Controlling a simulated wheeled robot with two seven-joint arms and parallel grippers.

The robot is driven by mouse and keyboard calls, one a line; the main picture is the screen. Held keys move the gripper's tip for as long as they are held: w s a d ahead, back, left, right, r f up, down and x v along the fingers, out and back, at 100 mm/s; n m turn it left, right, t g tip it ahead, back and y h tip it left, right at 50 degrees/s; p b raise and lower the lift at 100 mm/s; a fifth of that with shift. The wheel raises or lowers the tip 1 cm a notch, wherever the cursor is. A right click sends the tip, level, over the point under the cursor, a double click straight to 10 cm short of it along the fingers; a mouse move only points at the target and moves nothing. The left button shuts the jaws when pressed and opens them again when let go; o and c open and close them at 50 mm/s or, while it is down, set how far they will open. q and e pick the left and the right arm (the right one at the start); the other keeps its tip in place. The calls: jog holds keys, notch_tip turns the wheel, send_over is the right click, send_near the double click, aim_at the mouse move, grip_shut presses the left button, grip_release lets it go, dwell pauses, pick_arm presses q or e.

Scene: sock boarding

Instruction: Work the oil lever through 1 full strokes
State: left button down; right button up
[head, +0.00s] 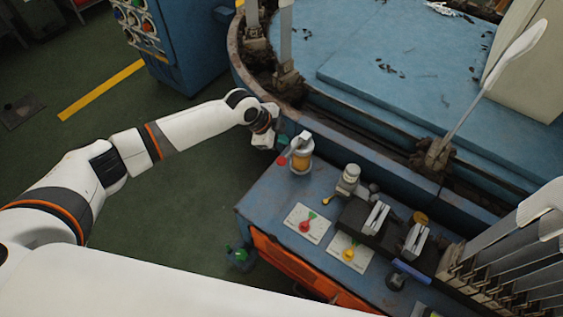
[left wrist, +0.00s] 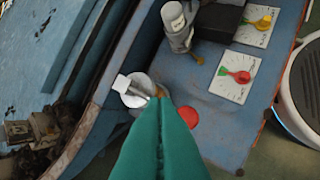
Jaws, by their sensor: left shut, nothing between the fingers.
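The oiler (head: 301,158) is a small pot with an amber body and a pale top, standing at the left end of the blue bench. Its lever ends in a red knob (head: 282,160) on the pot's left side. In the left wrist view the pot's pale top (left wrist: 135,92) and the red knob (left wrist: 189,117) show on either side of the fingers. My left gripper (head: 283,140) has green fingers, shut and empty, just left of the pot's top. In the left wrist view the fingers partly hide the lever, so I cannot tell whether they touch it. My right gripper is out of view.
Two white dial cards (head: 307,223) with red and yellow pointers lie on the bench (head: 262,205). A grey-capped device (head: 349,177) and dark clamps stand to the right. The blue machine rim (head: 330,135) runs behind. Upright sock boards (head: 500,60) rise at the right.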

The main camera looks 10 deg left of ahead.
aim_at(279, 160)
pick_arm(q)
jog(key=f+b, duration=0.2)
jog(key=f, duration=0.3)
jog(key=shift+s+a+f+b, duration=0.15)
jog(key=shift+s+b, duration=0.1)
jog(key=shift+b, duration=0.15)
dwell(0.4)
jog(key=shift+f, duration=0.15)
dwell(1.1)
jog(key=shift+s+f, duration=0.1)
jog(key=shift+f, duration=0.15)
jog(key=shift+s+a+f+b, duration=0.1)
jog(key=shift+a+f+b, duration=0.05)
jog(key=shift+f+b, duration=0.5)
jog(key=shift+s+a+f+b, duration=0.15)
jog(key=shift+f+b, duration=0.3)
jog(key=shift+f, duration=0.3)
dwell(0.9)
jog(key=shift+s+f+b, duration=0.15)
jog(key=shift+f+b, duration=0.5)
jog(key=shift+f, duration=0.5)
dwell(0.8)
jog(key=shift+r, duration=0.1)
dwell(0.5)
